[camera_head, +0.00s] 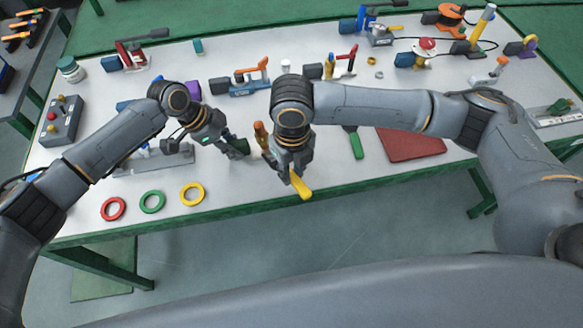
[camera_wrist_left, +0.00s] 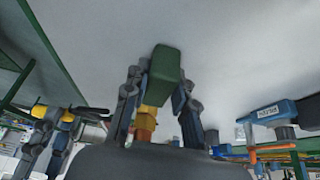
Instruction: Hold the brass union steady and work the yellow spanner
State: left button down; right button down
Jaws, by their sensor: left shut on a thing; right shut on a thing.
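My left gripper (camera_head: 236,149) is low over the table near its front edge. It is shut on a dark green block (camera_head: 242,146), which also shows between its fingers in the left wrist view (camera_wrist_left: 166,66). An orange-brown brass-coloured fitting (camera_wrist_left: 146,121) shows just below the block there; whether the fingers touch it is unclear. An upright orange-brown piece (camera_head: 260,132) stands between both grippers in the head view, probably the brass union. My right gripper (camera_head: 293,169) is shut on the yellow spanner (camera_head: 301,187), whose end sticks out over the front edge.
Red (camera_head: 113,208), green (camera_head: 152,201) and yellow (camera_head: 192,194) rings lie at the front left. A green-handled tool (camera_head: 356,144) and a red mat (camera_head: 412,146) lie to the right. A blue clamp-like device (camera_head: 243,86) and several other tools stand further back.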

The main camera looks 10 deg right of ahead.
jog(key=shift+r, duration=2.55)
pick_arm(q)
jog(key=c, duration=1)
grip_release()
jog(key=shift+r, duration=0.1)
jog(key=v, duration=1.2)
